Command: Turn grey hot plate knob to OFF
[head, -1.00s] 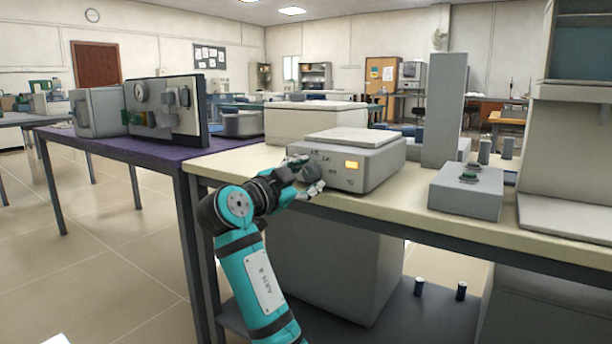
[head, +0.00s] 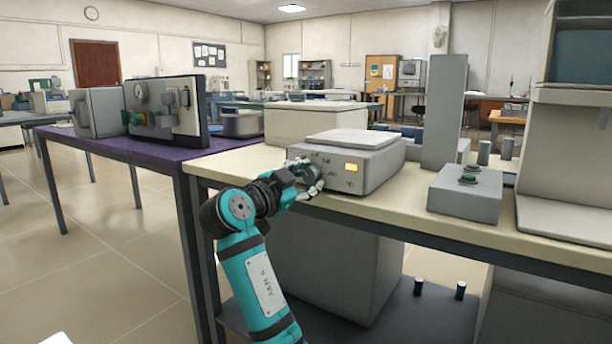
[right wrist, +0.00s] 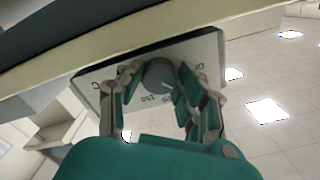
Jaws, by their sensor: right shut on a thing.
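The grey hot plate (head: 366,171) stands at the front edge of the cream bench, with a lit orange display (head: 351,168) on its front panel. Its round grey knob (right wrist: 158,74) is on the panel in the right wrist view, with printed marks around it. My right gripper (head: 312,178) is at the knob, at the left of the panel. In the right wrist view its fingers (right wrist: 153,85) stand on both sides of the knob and are shut on it. The gripper mostly hides the knob in the head view. My left gripper is out of view.
A white box (head: 315,123) stands behind the hot plate. A grey box with a green button (head: 466,193) and a tall grey block (head: 444,112) stand to the right. A purple table (head: 150,147) with a gauge panel is at the left.

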